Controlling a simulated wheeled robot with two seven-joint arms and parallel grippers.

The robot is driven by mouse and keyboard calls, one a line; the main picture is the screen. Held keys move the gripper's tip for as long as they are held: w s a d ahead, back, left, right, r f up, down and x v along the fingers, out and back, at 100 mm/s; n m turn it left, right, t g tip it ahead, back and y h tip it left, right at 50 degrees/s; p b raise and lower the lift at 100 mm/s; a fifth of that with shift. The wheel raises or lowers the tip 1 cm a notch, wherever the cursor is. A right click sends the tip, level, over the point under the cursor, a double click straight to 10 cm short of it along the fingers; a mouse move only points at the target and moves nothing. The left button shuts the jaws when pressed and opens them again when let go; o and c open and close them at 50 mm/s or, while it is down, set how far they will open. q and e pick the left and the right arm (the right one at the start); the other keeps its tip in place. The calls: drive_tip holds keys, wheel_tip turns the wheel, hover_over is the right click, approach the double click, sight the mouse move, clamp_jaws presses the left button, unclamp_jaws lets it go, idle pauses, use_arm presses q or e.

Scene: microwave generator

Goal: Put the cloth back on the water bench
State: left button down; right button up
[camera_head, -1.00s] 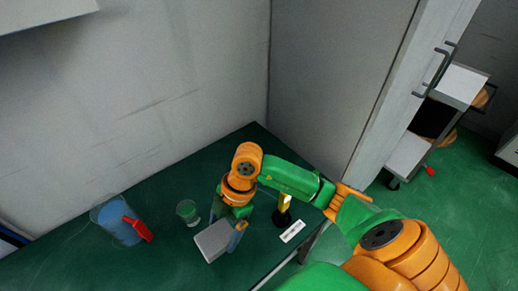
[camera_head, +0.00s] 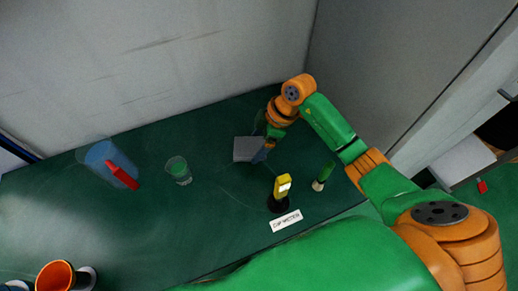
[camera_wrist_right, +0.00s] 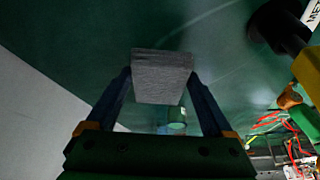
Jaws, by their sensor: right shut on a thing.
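The cloth (camera_head: 247,149) is a folded grey square at the back right of the green bench (camera_head: 215,215). My right gripper (camera_head: 264,148) is shut on it, reaching in from the right. In the right wrist view the cloth (camera_wrist_right: 162,75) is pinched between the two blue fingers (camera_wrist_right: 160,82). I cannot tell whether the cloth touches the bench or hangs just above it. The fingers are partly hidden in the head view. My left gripper is not in view.
A blue jug (camera_head: 104,158) with a red handle and a clear cup (camera_head: 178,169) stand left of the cloth. A yellow-topped item on a black base (camera_head: 278,203), a white label (camera_head: 286,221) and a green-handled item (camera_head: 323,177) are nearer. An orange mug (camera_head: 55,277) is at front left.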

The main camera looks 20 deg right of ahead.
drive_tip(key=f, duration=0.4)
drive_tip(key=shift+w+d, duration=0.15)
drive_tip(key=shift+w, duration=0.15)
drive_tip(key=shift+d, duration=0.1)
drive_tip(key=shift+f, duration=0.2)
drive_tip(key=o, duration=1.1)
drive_tip(key=shift+c, duration=0.2)
drive_tip(key=shift+r, duration=0.25)
drive_tip(key=v, duration=1.2)
drive_tip(key=shift+p, duration=0.45)
